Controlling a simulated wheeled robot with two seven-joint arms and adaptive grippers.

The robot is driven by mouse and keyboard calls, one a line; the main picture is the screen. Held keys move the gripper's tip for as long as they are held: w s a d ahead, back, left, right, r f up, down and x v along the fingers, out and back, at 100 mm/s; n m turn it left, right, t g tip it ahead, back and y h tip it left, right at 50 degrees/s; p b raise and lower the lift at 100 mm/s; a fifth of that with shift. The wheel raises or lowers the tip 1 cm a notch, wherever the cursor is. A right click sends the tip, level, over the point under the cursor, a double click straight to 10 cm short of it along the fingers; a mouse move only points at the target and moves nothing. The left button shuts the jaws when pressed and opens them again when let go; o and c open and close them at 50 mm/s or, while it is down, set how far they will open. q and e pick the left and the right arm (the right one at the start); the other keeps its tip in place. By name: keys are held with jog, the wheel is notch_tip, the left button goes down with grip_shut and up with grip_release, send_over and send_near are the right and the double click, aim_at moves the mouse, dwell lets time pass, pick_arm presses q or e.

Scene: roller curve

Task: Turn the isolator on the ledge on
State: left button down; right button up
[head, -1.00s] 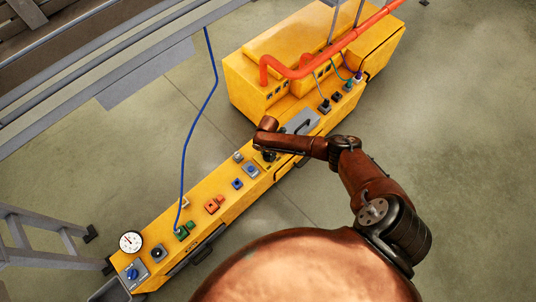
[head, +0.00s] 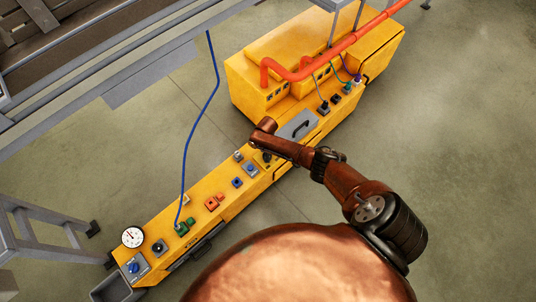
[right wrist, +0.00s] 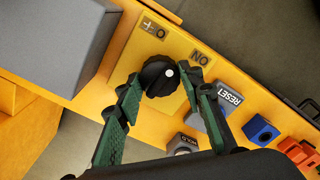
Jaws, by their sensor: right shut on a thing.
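The isolator is a black rotary knob (right wrist: 158,77) with a white mark on a yellow plate on the yellow ledge (right wrist: 240,82). The mark sits toward the right of the knob in the right wrist view. A label reading ON upside down (right wrist: 200,57) and another label with an O (right wrist: 153,28) are beyond the knob. My right gripper (right wrist: 170,88) is shut on the knob, its green-padded fingers on either side. In the head view the right gripper (head: 267,153) is over the ledge and mostly hides the knob. My left gripper is not in view.
A grey RESET button (right wrist: 228,97), a grey HOLD button (right wrist: 183,143), a blue button (right wrist: 262,130) and orange buttons (right wrist: 298,152) lie near the right finger. A grey box (right wrist: 58,40) stands on the other side. A blue cable (head: 188,135) hangs over the ledge.

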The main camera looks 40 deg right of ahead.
jog(key=m, duration=0.3)
jog(key=shift+a+m+p, duration=0.1)
jog(key=shift+m+p, duration=0.25)
jog(key=shift+m, duration=0.05)
jog(key=m, duration=0.3)
jog(key=shift+m+p, duration=0.3)
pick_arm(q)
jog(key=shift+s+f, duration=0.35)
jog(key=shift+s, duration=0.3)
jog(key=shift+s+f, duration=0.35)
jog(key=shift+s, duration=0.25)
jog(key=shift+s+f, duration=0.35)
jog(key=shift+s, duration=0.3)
pick_arm(e)
jog(key=shift+m, duration=0.4)
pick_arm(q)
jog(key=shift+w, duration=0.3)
pick_arm(e)
jog(key=o, duration=1.2)
jog(key=shift+c, duration=0.2)
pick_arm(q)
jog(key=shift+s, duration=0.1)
pick_arm(e)
notch_tip(320, 180, up, 12)
